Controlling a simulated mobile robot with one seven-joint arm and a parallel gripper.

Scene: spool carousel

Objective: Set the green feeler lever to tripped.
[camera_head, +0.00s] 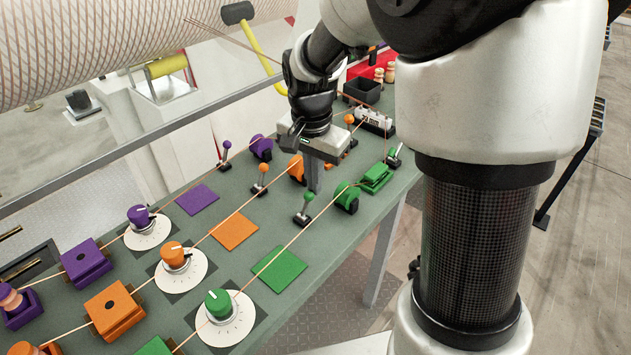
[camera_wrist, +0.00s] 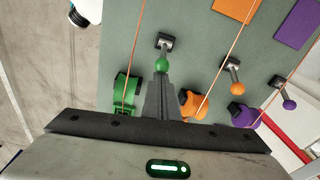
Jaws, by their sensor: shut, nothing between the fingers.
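The green feeler lever (camera_head: 309,197) has a green ball knob on a short dark stem and a dark base plate. It tilts from its base toward my gripper. The wrist view shows its green knob (camera_wrist: 161,64) just beyond my fingertips, with the base farther off. My gripper (camera_head: 314,188) points down beside the knob, shut and empty. Its closed fingers (camera_wrist: 160,82) are in line with the knob in the wrist view; I cannot tell whether they touch it.
A green wheel-like part (camera_head: 347,197) stands right of the lever, and an orange one (camera_head: 297,168) is close behind my fingers. Orange (camera_head: 261,179) and purple (camera_head: 225,155) levers stand to the left. Taut strands cross the table. A green dial (camera_head: 218,303) is nearer.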

